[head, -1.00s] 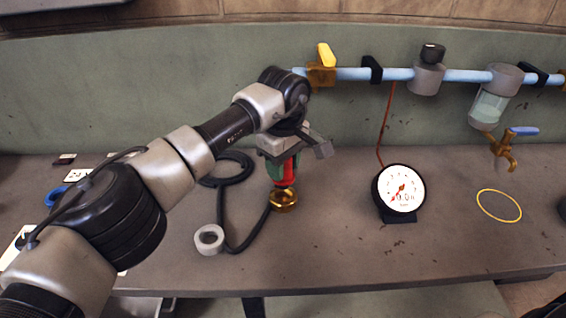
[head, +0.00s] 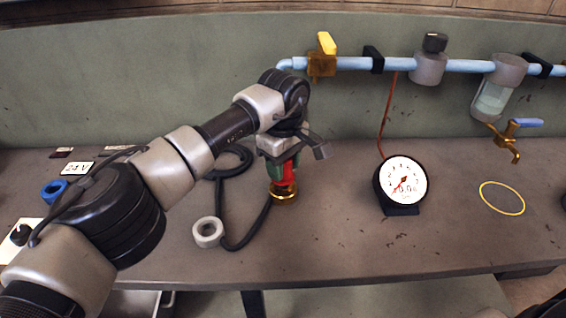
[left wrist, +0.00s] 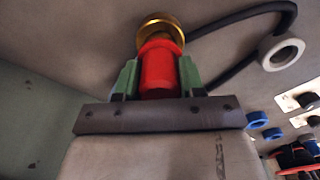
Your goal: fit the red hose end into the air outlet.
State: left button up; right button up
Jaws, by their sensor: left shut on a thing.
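The red hose end (head: 289,176) is upright between the green fingers of my left gripper (head: 283,172), which is shut on it. In the left wrist view the red hose end (left wrist: 158,70) shows between both fingers, with a round brass fitting (left wrist: 160,30) at its far end. In the head view the brass fitting (head: 284,195) is at the bench, directly below the red part. The two look in line and touching or nearly so; I cannot tell how deep the red part sits. No part in view is clearly marked as the air outlet. My right gripper is not in view.
A black hose (head: 240,244) curves over the bench beside the brass fitting. A pale ring (head: 208,232) lies left of it. A gauge (head: 403,182) stands to the right, near a yellow ring (head: 502,198). A blue pipe (head: 465,66) runs along the back wall.

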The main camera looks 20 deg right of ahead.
pick_arm(q)
jog(key=shift+f+b, duration=1)
jog(key=shift+f, duration=0.4)
jog(key=o, duration=1.1)
jog(key=shift+r, duration=0.15)
